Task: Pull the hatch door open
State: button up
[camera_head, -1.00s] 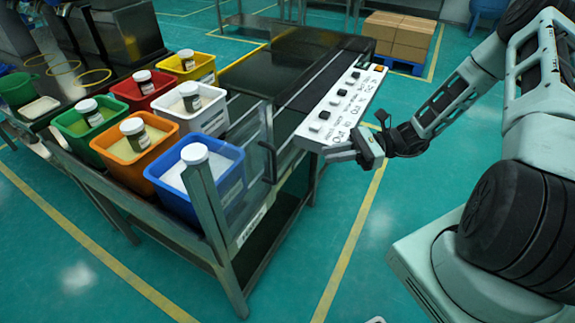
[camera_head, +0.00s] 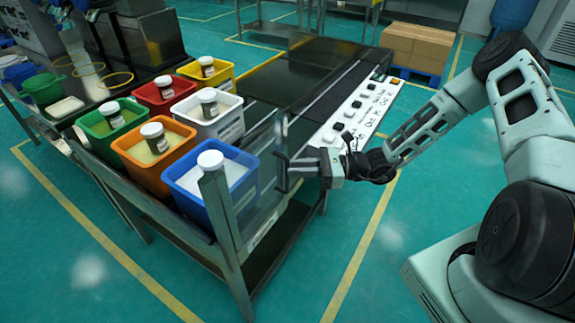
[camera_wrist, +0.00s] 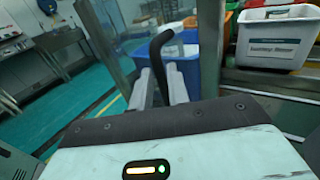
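The hatch door is a clear panel (camera_head: 262,200) at the near end of the dark table, beside the blue bin. It carries a dark bar handle (camera_head: 281,172), which shows as a black curved bar in the wrist view (camera_wrist: 158,52). My gripper (camera_head: 298,165) is at the handle, with its fingers pointing left toward the door. In the wrist view its two pale fingers (camera_wrist: 160,88) stand apart, with the lower end of the handle between them. Contact with the handle cannot be made out. The door looks closed.
Blue (camera_head: 215,185), orange (camera_head: 150,160), green, white, red and yellow bins with jars stand left of the door. A white control panel (camera_head: 352,115) with buttons lies close behind my gripper. Green floor is free right of the table (camera_head: 400,235).

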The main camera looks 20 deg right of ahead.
jog(key=shift+x, duration=1.5)
grip_shut()
